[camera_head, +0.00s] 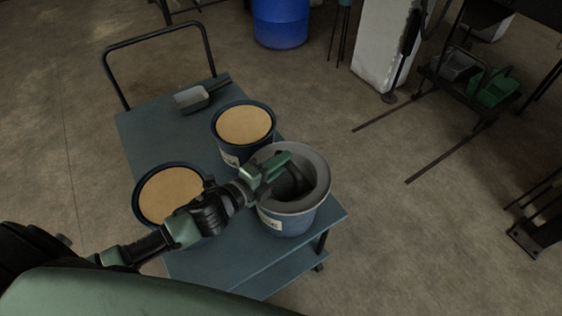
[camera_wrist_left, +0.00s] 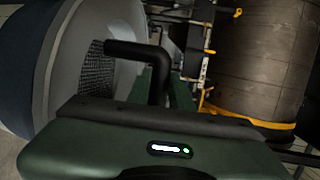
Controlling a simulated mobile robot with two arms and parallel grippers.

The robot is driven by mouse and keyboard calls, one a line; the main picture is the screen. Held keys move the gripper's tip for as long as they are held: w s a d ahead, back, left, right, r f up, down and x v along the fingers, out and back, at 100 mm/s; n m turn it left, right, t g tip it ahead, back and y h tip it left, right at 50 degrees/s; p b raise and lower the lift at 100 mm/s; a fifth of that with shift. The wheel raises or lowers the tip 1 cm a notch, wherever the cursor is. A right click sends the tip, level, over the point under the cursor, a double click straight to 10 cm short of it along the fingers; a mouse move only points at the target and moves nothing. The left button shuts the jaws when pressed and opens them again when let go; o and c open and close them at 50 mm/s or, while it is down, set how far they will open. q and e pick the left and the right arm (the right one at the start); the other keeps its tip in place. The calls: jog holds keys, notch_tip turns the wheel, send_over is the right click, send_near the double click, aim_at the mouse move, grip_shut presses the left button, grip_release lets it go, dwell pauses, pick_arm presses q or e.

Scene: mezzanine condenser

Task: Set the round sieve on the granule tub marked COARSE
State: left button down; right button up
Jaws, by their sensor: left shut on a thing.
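The round sieve (camera_head: 318,172) has a wide grey rim and lies over the mouth of the front right blue tub (camera_head: 297,222). That tub has a pale label whose word is too small to read surely. My left gripper (camera_head: 284,178) is over the sieve's middle, shut on its black handle. In the left wrist view the bent handle (camera_wrist_left: 140,47) rises beside the grey rim and mesh (camera_wrist_left: 97,72). The gripper hides part of the sieve. I cannot tell whether the rim bears fully on the tub. My right gripper is not in view.
Two more tubs with tan granules stand on the blue cart (camera_head: 150,128): one behind (camera_head: 230,155), one at left (camera_head: 140,207). A grey scoop (camera_head: 191,98) lies at the cart's back.

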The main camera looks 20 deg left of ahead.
pick_arm(q)
jog(key=shift+f+b, duration=0.45)
jog(key=shift+f, duration=0.1)
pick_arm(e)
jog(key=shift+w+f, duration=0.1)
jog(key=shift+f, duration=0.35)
pick_arm(q)
jog(key=c, duration=1.2)
grip_release()
jog(key=shift+o, duration=0.2)
jog(key=shift+f, duration=0.1)
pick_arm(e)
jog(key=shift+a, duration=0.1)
